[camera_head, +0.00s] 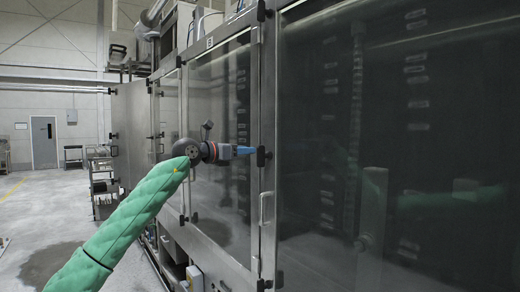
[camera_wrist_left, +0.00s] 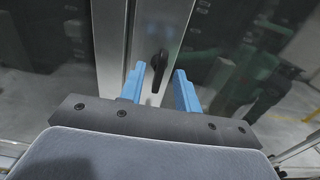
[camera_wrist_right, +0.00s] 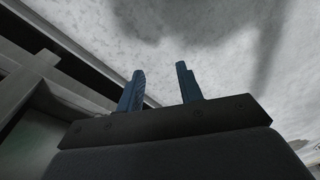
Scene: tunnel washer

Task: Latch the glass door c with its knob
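A black knob (camera_head: 262,156) sits on the metal frame between two large glass doors, the near one (camera_head: 400,120) at right and another (camera_head: 222,130) at left. I cannot tell which is door c. In the left wrist view the knob (camera_wrist_left: 158,66) hangs lengthwise, its lower end between the blue fingers. My left gripper (camera_head: 246,151) is level with it, open, with a finger on each side; contact is not clear. My right gripper (camera_wrist_right: 160,70) is open and empty, seen only in its wrist view before a grey mottled surface.
A vertical handle (camera_head: 265,208) is below the knob. Farther along the washer, a panel (camera_head: 131,130) stands out into the aisle. The floor (camera_head: 40,215) at left is largely clear. A grey beam-like part (camera_wrist_right: 30,85) shows left of my right gripper.

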